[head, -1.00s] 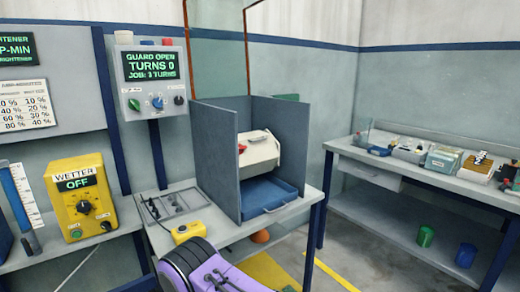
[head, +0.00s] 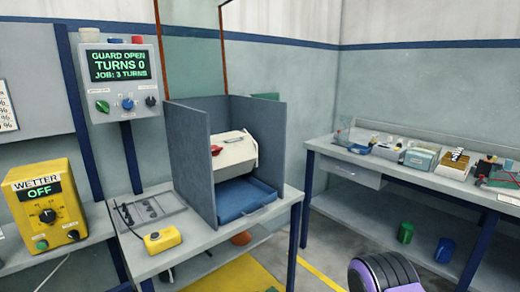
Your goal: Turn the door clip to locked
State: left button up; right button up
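A cream drum-like box (head: 236,155) sits inside a grey three-walled booth (head: 190,165) on the middle bench. A small red part (head: 215,150) sticks out at the left of its front and may be the door clip. It is too small to tell whether it is locked. Neither gripper is in view. Only a purple and black part of my own arm shows at the bottom right, well away from the booth.
A blue tray (head: 243,197) lies below the box. A control panel (head: 120,85) reads GUARD OPEN, TURNS 0, JOB: 3 TURNS. A yellow wetter unit (head: 45,205) reads OFF. A yellow pendant (head: 162,240) lies on the bench front. A side bench (head: 385,170) holds several containers.

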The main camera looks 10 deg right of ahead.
aim_at(216, 151)
jog(key=z, duration=2.15)
jog(key=i, duration=0.5)
jog(key=u, duration=1.45)
